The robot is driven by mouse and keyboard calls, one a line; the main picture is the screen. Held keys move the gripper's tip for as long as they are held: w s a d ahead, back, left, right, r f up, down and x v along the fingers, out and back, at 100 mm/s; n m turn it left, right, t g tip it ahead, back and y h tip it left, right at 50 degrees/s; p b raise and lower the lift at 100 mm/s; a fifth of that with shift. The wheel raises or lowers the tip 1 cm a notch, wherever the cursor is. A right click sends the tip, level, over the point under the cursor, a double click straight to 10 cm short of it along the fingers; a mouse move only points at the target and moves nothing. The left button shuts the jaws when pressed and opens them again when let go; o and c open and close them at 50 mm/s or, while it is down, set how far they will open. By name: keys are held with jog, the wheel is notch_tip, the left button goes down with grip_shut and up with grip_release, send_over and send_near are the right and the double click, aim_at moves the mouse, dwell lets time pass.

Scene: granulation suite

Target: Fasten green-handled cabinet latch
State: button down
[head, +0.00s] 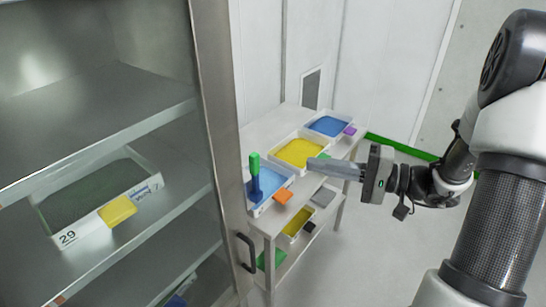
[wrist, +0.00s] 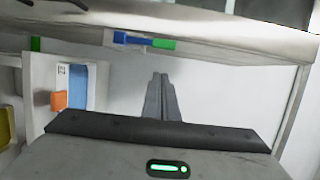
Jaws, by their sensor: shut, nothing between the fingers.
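The latch's green handle (head: 254,162) stands upright above a blue lever part (head: 255,185), just right of the steel cabinet's edge (head: 215,130) in the head view. In the wrist view the blue lever (wrist: 132,39) and green handle (wrist: 164,44) lie in line along a grey edge, with a pale plate behind them. I cannot tell how the latch engages. My gripper (head: 313,164) is shut and empty, to the right of the latch and apart from it, its fingers pointing left. Its fingers also show in the wrist view (wrist: 160,77), below the handle.
The cabinet has a dark pull handle (head: 246,252) and, behind its glass, a bin with a yellow label (head: 118,211). Open floor lies to the right.

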aim_at(255, 179)
jog(key=shift+w+d+f+m+t, duration=0.15)
jog(key=shift+w+d+m+t, duration=0.15)
jog(key=shift+w+d+t, duration=0.3)
jog(key=a+p, duration=0.2)
jog(key=a, duration=0.9)
jog(key=shift+w+a+p, duration=0.35)
jog(key=shift+w, duration=0.05)
jog(key=shift+s+b, duration=0.1)
jog(key=shift+b, duration=0.4)
